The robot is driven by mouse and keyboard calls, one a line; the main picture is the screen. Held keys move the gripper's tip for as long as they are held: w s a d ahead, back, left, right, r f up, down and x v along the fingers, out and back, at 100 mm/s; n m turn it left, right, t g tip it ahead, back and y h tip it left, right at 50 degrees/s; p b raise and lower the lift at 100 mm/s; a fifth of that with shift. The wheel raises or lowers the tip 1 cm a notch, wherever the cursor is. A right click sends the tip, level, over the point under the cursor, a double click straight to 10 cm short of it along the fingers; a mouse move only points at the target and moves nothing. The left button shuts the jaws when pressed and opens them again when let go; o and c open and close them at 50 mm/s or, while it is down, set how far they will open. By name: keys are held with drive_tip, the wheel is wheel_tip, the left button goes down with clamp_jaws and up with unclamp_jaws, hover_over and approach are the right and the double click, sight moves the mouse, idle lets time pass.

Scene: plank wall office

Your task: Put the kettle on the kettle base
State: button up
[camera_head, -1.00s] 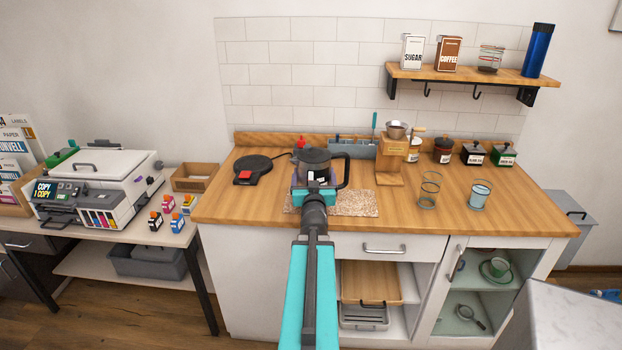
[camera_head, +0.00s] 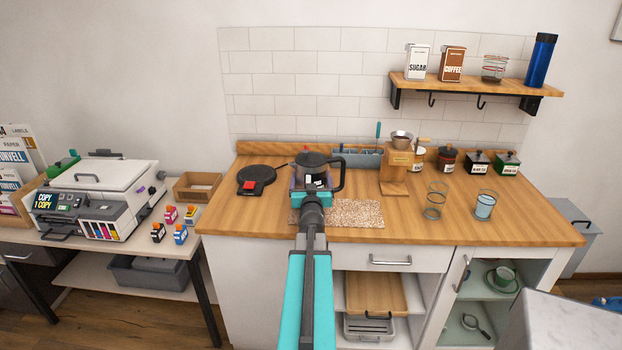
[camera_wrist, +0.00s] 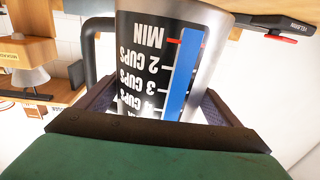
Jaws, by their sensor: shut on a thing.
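The kettle (camera_head: 312,160) is dark with a black handle on its right side in the head view. My gripper (camera_head: 311,188) is shut on the kettle's body from the front. In the wrist view the kettle (camera_wrist: 165,65) fills the middle, with its cup scale and blue level strip upside down, between my gripper's fingers (camera_wrist: 155,110). The black round kettle base (camera_head: 262,176) with a red switch lies on the counter just left of the kettle, apart from it. The base's edge also shows at the upper right of the wrist view (camera_wrist: 270,22). The kettle's underside is hidden.
A speckled mat (camera_head: 355,214) lies on the wooden counter (camera_head: 300,228) by my gripper. A wooden grinder (camera_head: 395,175) stands right of the kettle. Two glasses (camera_head: 435,200) and several jars are further right. A blue-grey caddy (camera_head: 358,156) stands behind.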

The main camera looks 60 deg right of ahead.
drive_tip(key=shift+r, duration=0.25)
drive_tip(key=shift+s+d+f+b, duration=0.15)
drive_tip(key=shift+f+b, duration=0.5)
drive_tip(key=shift+f, duration=1.05)
drive_tip(key=shift+w+a, duration=0.25)
drive_tip(key=shift+f+b, duration=0.15)
drive_tip(key=shift+b, duration=0.15)
drive_tip(key=o, duration=1.9)
drive_tip(key=shift+s+f, duration=0.1)
drive_tip(key=shift+f, duration=0.1)
drive_tip(key=shift+o, duration=0.2)
drive_tip(key=shift+r, duration=0.15)
